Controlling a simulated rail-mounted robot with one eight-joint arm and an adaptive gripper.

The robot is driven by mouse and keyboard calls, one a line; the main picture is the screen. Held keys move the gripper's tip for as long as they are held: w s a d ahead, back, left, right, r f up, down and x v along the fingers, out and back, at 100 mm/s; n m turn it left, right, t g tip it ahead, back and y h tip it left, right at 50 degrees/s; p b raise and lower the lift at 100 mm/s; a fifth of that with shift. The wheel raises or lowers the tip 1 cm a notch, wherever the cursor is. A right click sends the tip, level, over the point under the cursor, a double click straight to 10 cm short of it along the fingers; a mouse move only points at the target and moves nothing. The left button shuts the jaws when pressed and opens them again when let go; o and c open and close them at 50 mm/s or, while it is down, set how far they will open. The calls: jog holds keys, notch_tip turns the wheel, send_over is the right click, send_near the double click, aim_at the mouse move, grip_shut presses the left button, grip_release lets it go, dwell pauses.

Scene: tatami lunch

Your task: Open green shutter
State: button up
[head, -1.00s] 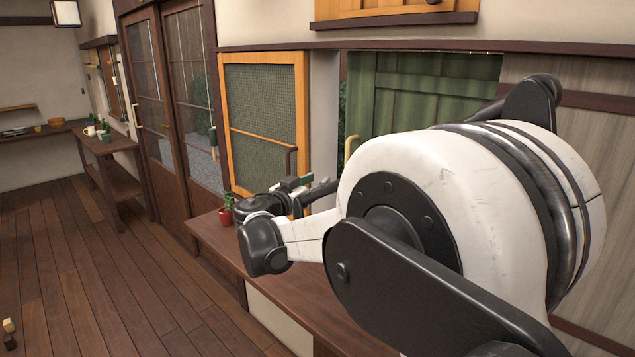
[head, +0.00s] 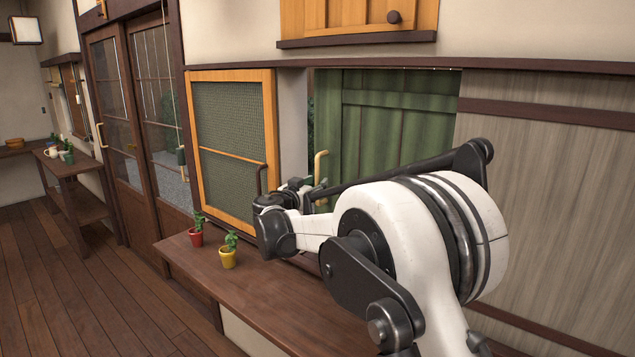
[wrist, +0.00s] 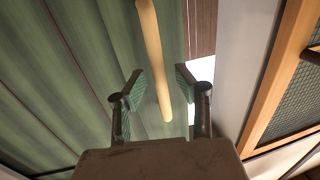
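The green shutter (head: 385,115) stands in the window opening, slightly ajar with a gap at its left edge. Its pale wooden handle (head: 320,167) is upright near that edge. My gripper (head: 303,187) is beside the handle in the head view, with the fingers partly hidden by my arm. In the wrist view, my gripper (wrist: 158,82) is open, and the handle (wrist: 153,50) runs between the two spread fingers. I see no finger clearly touching it. The shutter's green boards (wrist: 60,80) fill the left of the wrist view.
An orange-framed mesh panel (head: 232,140) stands left of the opening. A red pot (head: 196,238) and a yellow pot (head: 228,259) with plants stand on the brown ledge (head: 265,300) below. The floor (head: 90,290) at left is clear.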

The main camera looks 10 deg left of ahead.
jog(key=shift+x, duration=0.8)
jog(key=shift+c, duration=0.2)
jog(key=shift+s, duration=0.1)
grip_shut()
